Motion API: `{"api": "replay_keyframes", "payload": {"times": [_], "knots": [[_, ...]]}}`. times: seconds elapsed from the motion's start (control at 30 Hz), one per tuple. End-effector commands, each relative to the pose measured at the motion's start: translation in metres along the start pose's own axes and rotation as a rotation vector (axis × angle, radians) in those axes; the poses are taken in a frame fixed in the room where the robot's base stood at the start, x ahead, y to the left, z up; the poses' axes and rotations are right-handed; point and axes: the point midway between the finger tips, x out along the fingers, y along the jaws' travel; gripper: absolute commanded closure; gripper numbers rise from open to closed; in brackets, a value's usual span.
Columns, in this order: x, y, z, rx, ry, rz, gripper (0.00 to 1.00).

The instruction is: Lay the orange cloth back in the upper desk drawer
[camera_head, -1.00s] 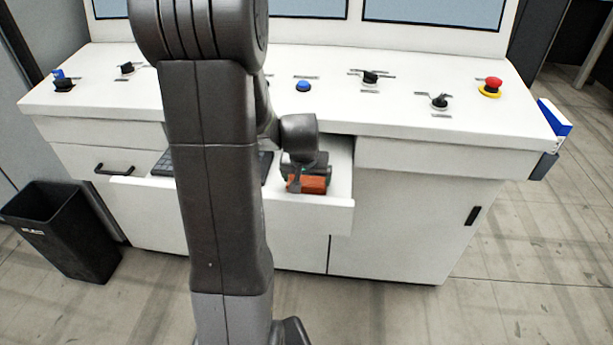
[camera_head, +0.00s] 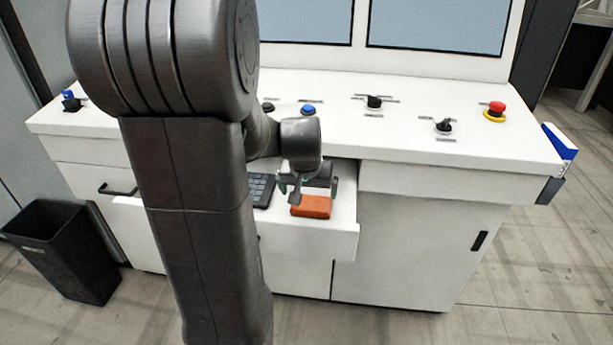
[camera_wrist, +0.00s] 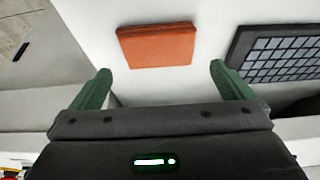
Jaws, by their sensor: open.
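The orange cloth (camera_head: 311,206) is a folded, flat block lying in the pulled-out upper drawer (camera_head: 345,226), near its front right corner. In the wrist view the cloth (camera_wrist: 156,45) lies flat on the white drawer bottom, just beyond the fingertips and apart from them. My gripper (camera_head: 307,187) is above the drawer, just behind the cloth in the head view. Its two green fingers (camera_wrist: 160,82) are spread wide with nothing between them. My arm hides the left part of the drawer in the head view.
A dark keyboard (camera_head: 261,190) lies in the drawer left of the cloth; it also shows in the wrist view (camera_wrist: 280,58). The white desk top (camera_head: 410,135) with knobs and a red stop button (camera_head: 496,108) overhangs behind. A black bin (camera_head: 65,250) stands at left.

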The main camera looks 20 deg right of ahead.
Motion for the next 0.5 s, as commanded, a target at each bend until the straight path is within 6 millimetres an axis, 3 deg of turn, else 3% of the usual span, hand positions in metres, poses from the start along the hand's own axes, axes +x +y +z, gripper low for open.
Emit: {"api": "replay_keyframes", "payload": {"times": [0.2, 0.5], "knots": [[-0.042, 0.0, -0.001, 0.0, 0.005, -0.001, 0.0], [-0.071, 0.0, 0.0, 0.0, 0.001, -0.001, 0.0]]}}
